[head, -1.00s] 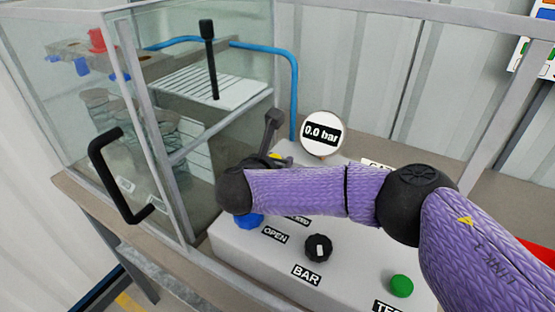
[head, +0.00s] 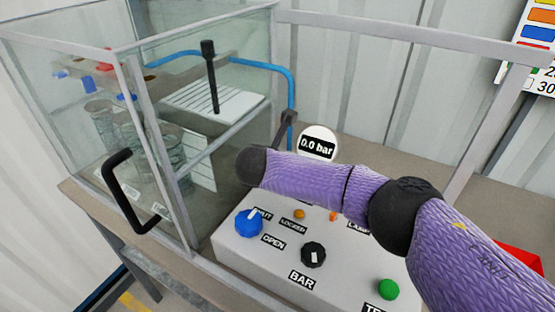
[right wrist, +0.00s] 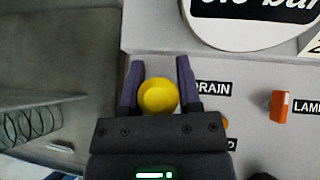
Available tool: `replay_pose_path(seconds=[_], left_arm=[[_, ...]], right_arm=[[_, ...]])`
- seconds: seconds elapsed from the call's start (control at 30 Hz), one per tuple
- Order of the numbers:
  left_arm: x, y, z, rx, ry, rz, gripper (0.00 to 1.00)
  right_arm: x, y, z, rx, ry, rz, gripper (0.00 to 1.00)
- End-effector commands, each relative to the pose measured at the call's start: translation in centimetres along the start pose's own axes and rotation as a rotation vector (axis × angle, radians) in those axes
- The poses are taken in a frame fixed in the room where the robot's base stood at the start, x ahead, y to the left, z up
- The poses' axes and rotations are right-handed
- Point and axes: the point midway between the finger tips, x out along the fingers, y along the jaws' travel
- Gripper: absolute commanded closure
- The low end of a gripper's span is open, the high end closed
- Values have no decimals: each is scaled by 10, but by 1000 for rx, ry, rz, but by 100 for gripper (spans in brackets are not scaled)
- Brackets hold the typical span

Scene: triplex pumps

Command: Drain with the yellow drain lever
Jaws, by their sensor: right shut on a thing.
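The yellow drain lever (right wrist: 157,97) shows in the right wrist view as a round yellow knob beside a DRAIN label (right wrist: 213,88). My right gripper (right wrist: 158,75) has one finger on each side of the knob and is shut on it. In the head view my right arm reaches in from the right, and its wrist hides the lever and the fingers. The round gauge (head: 318,143) behind reads 0.0 bar. My left gripper is not in view.
The light panel carries a blue knob (head: 249,223), a black BAR knob (head: 313,254), a green button (head: 388,289) and an orange switch (right wrist: 280,105). A glass cabinet with a black door handle (head: 130,192) stands at left. A blue hose (head: 291,95) runs behind.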

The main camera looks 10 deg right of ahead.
Motion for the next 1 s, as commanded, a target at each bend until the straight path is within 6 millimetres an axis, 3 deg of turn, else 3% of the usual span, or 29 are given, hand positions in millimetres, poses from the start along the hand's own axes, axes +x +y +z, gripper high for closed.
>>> replay_pose_path(seconds=[0.13,0.43,1.0], left_arm=[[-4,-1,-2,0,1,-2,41],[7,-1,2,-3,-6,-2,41],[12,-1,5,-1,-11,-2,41]], right_arm=[[6,0,3,19,105,8,100],[18,-2,4,39,255,20,100],[20,-3,7,44,311,23,100]])
